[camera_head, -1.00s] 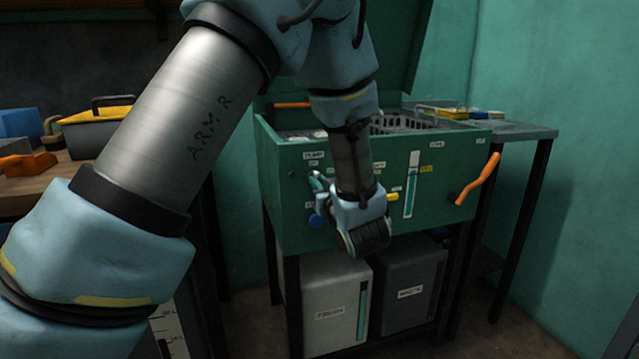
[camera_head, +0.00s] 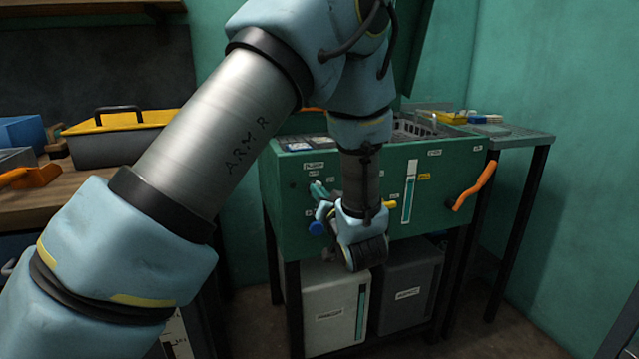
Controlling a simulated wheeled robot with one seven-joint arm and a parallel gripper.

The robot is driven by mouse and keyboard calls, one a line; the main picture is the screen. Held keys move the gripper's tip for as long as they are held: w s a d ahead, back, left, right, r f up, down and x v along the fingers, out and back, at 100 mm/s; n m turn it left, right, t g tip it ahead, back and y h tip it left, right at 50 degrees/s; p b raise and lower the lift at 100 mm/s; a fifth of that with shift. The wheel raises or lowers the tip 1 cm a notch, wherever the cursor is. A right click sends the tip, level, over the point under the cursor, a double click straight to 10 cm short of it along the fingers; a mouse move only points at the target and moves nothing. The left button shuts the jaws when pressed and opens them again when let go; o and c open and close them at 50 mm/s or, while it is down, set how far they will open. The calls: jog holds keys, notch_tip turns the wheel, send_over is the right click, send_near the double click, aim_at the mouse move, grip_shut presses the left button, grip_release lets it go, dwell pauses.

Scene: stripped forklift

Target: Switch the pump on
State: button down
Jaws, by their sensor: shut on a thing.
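The green wash cabinet (camera_head: 285,215) stands ahead with small white labels on its front. The upper left label (camera_head: 313,165) seems to read PUMP. My gripper (camera_head: 319,192) is at the panel just below that label, fingers closed against the front. It appears shut on the small pump switch there. The switch is mostly hidden by the fingers, so its position cannot be told. A blue knob (camera_head: 316,228) sits just below the fingers. A yellow knob (camera_head: 390,205) shows right of my wrist.
A teal sight gauge (camera_head: 408,195) and an orange lever (camera_head: 474,187) are on the panel's right. Pale (camera_head: 325,310) and dark (camera_head: 405,295) tanks stand beneath. A bench with a yellow-topped toolbox (camera_head: 120,140) is left. A side table (camera_head: 515,135) is right.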

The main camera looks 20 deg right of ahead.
jog(key=m+p, duration=0.8)
jog(key=m, duration=0.1)
jog(key=shift+d+f, duration=0.1)
jog(key=shift+d, duration=0.05)
jog(key=shift+m, duration=0.4)
jog(key=c, duration=0.9)
grip_release()
jog(key=s, duration=0.3)
jog(key=s+a+b, duration=0.1)
jog(key=s, duration=0.6)
jog(key=shift+s+a, duration=0.15)
jog(key=shift+s, duration=0.25)
